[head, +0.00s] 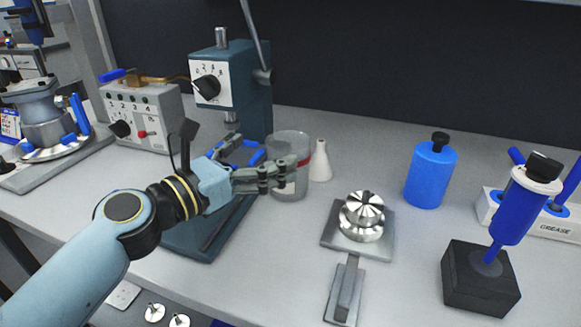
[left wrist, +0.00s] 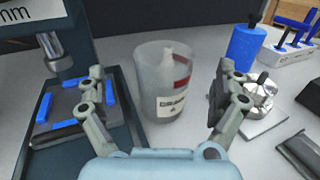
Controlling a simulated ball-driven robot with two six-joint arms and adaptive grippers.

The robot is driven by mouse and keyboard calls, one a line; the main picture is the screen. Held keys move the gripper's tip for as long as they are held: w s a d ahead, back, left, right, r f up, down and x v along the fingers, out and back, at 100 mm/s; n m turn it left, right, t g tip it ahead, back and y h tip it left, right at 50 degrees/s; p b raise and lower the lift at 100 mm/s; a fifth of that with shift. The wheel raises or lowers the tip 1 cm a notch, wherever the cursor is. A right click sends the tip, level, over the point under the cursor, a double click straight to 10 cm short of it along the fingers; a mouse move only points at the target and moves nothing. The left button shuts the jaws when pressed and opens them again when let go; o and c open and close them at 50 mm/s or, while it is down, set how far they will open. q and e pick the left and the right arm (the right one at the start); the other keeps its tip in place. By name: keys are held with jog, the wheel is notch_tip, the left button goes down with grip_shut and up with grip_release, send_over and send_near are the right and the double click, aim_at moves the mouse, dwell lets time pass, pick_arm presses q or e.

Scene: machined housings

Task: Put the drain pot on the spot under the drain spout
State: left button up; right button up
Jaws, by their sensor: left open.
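The drain pot (head: 288,146) is a clear, greyish cup standing upright on the bench, right of the teal press. In the left wrist view the pot (left wrist: 160,60) carries a white label that seems to read DRAIN. My left gripper (head: 283,176) is open and empty at the pot. In its wrist view the fingers (left wrist: 161,75) stand on either side of the pot, with gaps showing; how deep they reach is unclear. A brass pipe (head: 150,80) runs along the top of a grey control box; I cannot tell whether it is the drain spout. No marked spot is clearly visible.
The teal press (head: 250,90) stands close left of the pot. A white bottle (head: 320,163) is just behind it. A steel fixture (head: 362,215), blue bottle (head: 431,175) and blue tool on a black block (head: 481,280) stand to the right. Bare bench lies between these.

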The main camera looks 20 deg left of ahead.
aim_at(273, 153)
pick_arm(q)
jog(key=x, duration=0.5)
jog(key=shift+w+d+f, duration=0.15)
jog(key=shift+d+f, duration=0.15)
jog(key=shift+d, duration=0.05)
jog(key=c, duration=1.6)
